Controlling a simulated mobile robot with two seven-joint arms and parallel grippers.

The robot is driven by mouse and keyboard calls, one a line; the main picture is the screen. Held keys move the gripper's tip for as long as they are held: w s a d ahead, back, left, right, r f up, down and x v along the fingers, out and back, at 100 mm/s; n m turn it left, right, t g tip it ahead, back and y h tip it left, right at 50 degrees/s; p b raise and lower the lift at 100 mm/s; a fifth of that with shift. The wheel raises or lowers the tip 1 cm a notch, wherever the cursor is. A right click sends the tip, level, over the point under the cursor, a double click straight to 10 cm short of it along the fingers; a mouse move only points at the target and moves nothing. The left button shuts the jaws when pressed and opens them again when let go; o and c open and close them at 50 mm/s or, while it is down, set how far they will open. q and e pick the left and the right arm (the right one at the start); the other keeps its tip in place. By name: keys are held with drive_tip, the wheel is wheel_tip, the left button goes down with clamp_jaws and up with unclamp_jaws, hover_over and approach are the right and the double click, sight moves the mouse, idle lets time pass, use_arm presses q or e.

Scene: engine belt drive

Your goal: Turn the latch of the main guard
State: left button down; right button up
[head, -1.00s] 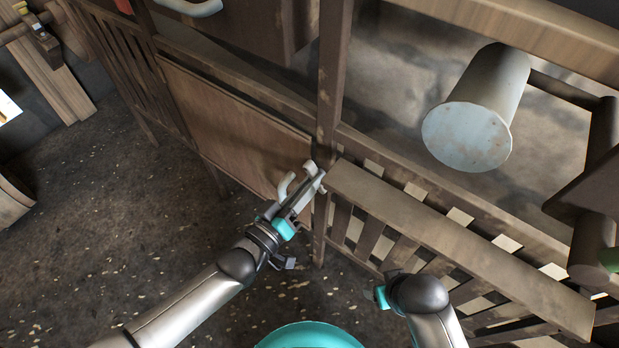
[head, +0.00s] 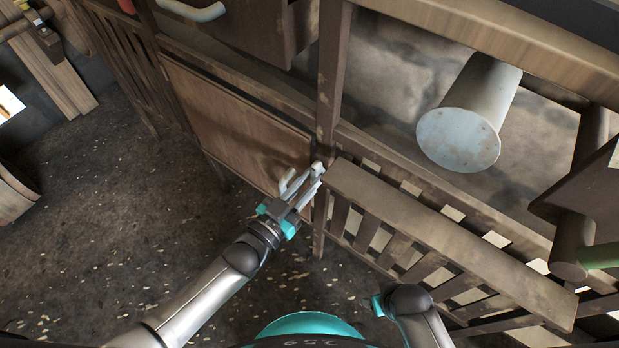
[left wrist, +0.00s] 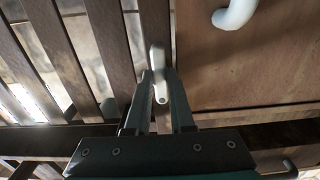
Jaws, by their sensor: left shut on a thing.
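The main guard is a brown wooden panel (head: 235,125) in the head view; it also fills the right of the left wrist view (left wrist: 245,65). A pale curved handle (head: 286,183) is on it near its right edge. The latch is a small pale grey bar (left wrist: 158,62) at the post beside the panel. It stands nearly upright in the left wrist view. My left gripper (head: 319,172) has its fingers on both sides of the latch's lower end and is shut on it. My right gripper (head: 378,305) is mostly hidden behind its own wrist; its fingers do not show.
A slatted wooden guard (head: 400,225) stands right of the post. Behind it is a large grey cylinder (head: 459,139) on a shaft. Another pale handle (head: 192,11) is at the top left. The speckled floor (head: 90,240) is open at left.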

idle(0.5)
use_arm(q)
drive_tip(key=c, duration=0.8)
unclamp_jaws()
drive_tip(key=shift+s+a, duration=0.15)
drive_tip(key=p+v, duration=0.3)
drive_tip(key=v, duration=1.2)
use_arm(e)
drive_tip(key=s+d+f, duration=0.3)
drive_tip(key=s+f, duration=0.1)
drive_tip(key=f, duration=0.1)
drive_tip(key=shift+s+d+f, duration=0.2)
drive_tip(key=shift+d, duration=0.15)
use_arm(q)
drive_tip(key=shift+p, duration=0.3)
